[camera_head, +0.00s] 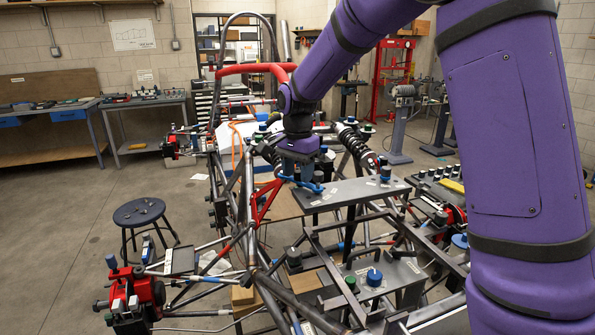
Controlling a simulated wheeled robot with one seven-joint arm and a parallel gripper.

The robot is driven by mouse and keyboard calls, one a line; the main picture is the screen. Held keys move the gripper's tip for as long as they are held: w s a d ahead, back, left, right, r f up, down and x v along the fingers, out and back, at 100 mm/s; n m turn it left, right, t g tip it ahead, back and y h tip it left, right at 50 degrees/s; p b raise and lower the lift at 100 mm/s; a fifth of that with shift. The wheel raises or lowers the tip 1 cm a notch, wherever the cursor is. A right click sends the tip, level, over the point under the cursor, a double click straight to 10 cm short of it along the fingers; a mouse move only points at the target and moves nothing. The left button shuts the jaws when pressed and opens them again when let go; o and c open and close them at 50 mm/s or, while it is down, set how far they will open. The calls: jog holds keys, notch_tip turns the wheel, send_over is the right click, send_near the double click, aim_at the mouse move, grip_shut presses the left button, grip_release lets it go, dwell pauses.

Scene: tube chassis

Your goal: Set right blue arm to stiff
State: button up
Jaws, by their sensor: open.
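My gripper (302,170) points down over the left end of a dark grey flat plate (345,191) on the tube chassis (250,225). A small bright blue arm (314,187) shows just below my gripper, at that end of the plate. My gripper covers part of the blue arm, and I cannot tell whether the fingers touch it. The gripper is open. Any stiff or soft marking is too small to read.
A black coil spring (357,146) stands behind the plate. Red hub assemblies (133,296) stick out at the left front. A blue-topped can (374,277) sits on a lower grey box. A stool (139,212) stands left on open floor, with workbenches (50,125) behind.

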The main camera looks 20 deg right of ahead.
grip_shut()
jog(key=shift+w+d+n, duration=0.2)
jog(key=shift+d+n, duration=0.1)
jog(key=shift+n, duration=0.45)
jog(key=shift+w+d+n, duration=0.2)
jog(key=shift+d+n, duration=0.05)
jog(key=shift+n, duration=0.5)
grip_release()
notch_tip(320, 180, up, 11)
jog(key=shift+s, duration=0.1)
